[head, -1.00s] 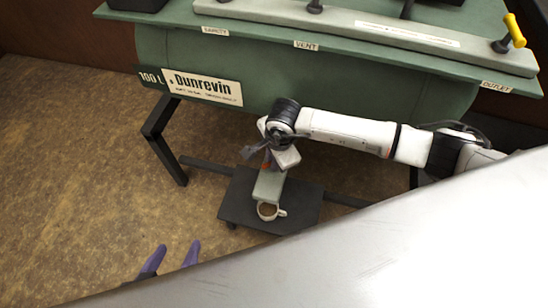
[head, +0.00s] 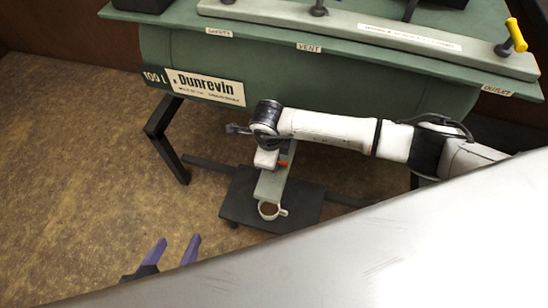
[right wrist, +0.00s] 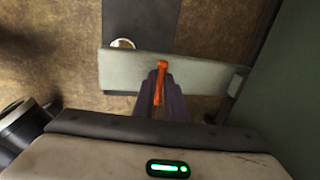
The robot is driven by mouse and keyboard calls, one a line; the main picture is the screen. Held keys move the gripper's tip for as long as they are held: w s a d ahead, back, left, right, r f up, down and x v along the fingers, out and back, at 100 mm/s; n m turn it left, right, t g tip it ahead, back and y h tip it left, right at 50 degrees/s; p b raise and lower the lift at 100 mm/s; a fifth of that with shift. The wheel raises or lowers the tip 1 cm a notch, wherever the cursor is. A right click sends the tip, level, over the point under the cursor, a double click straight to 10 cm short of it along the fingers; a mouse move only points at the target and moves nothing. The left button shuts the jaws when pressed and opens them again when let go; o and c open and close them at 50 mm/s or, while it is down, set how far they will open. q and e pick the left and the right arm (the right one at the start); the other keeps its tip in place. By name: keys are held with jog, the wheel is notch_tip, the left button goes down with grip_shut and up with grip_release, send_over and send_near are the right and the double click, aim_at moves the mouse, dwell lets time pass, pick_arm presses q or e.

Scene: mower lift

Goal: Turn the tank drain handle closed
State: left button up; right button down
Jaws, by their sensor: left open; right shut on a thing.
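The orange drain handle (right wrist: 160,80) shows in the right wrist view, between the purple-grey fingers of my right gripper (right wrist: 161,88), which is shut on it. It lies across a pale grey-green bar (right wrist: 115,72), its length running roughly crosswise to the bar. In the head view the wrist of my right arm hides most of the handle; a bit of orange (head: 284,162) shows beside it, under the green tank (head: 320,88). My left gripper (head: 177,252) is open and empty over the floor at lower left, partly hidden by a pale surface.
A white mug (head: 268,210) with brown liquid stands at the near end of the pale bar, on a black stand (head: 240,200). A yellow handle (head: 516,35) stands above the OUTLET label. The tank has black legs (head: 165,145). Floor at left is clear.

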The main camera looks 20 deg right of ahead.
pick_arm(q)
jog(key=shift+s+f, duration=0.15)
jog(key=shift+s, duration=0.15)
pick_arm(e)
jog(key=shift+w+r, duration=0.1)
jog(key=shift+w, duration=0.1)
jog(key=c, duration=1.8)
grip_release()
jog(key=shift+s, duration=0.1)
jog(key=shift+r, duration=0.25)
pick_arm(q)
jog(key=p, duration=0.2)
jog(key=shift+a+r+g+p, duration=0.25)
jog(key=shift+r+g+p, duration=0.05)
jog(key=shift+r+p, duration=0.1)
pick_arm(e)
jog(key=r, duration=0.3)
jog(key=s+r, duration=0.1)
jog(key=r, duration=0.2)
jog(key=a+r, duration=0.1)
jog(key=r, duration=0.2)
jog(key=shift+s+r, duration=0.25)
jog(key=shift+s, duration=0.1)
pick_arm(q)
jog(key=shift+w+r, duration=0.1)
jog(key=shift+r, duration=0.05)
